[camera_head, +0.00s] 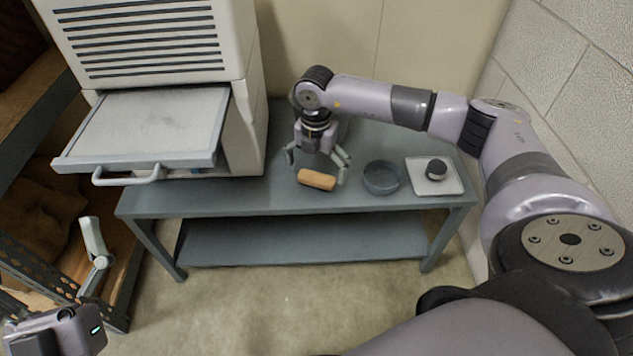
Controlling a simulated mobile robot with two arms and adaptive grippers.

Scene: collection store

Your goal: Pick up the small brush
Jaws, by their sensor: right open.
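The small brush (316,179) shows as a short, light wooden block lying near the front of the grey table. My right gripper (317,168) is open, pointing down at the brush. Its fingers are spread to the left and right of the brush's far side. From this view I cannot tell whether a finger touches the brush. Any bristles are hidden from view. My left gripper (92,268) shows only partly at the lower left, away from the table, and its opening cannot be made out.
A round grey dish (381,178) stands right of the brush. Farther right, a white tray (450,186) holds a small dark round item (436,169). A white cabinet (245,125) with a pulled-out drawer (150,125) stands left. A shelf rack (115,312) is at far left.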

